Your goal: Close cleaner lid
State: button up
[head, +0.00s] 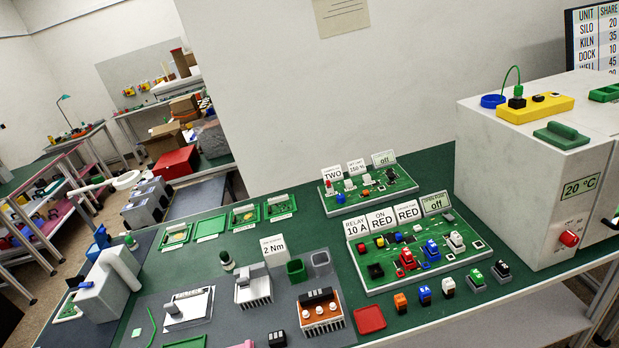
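No thing in view is labelled as a cleaner. A grey box (100,297) at the left end of the bench has a pale rounded slab (124,268) leaning at its right side. It may be the cleaner with its lid, but I cannot tell for sure. A big white cabinet (500,160) stands at the right, with a 20 °C display (580,187), a red knob (568,238) and a green handle (561,134) on top. My gripper is not in view.
The green bench (330,235) carries two circuit boards with label cards, the front one (425,250) larger. A heatsink block (253,291), an orange terminal block (320,312) and a red tray (369,319) lie at the front.

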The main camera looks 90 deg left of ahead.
aim_at(99, 236)
jog(key=u, duration=0.1)
jog(key=i, duration=0.55)
jog(key=u, duration=3.8)
jog(key=k, duration=0.9)
jog(key=u, duration=0.2)
jog(key=i, duration=0.9)
jog(key=z, duration=0.1)
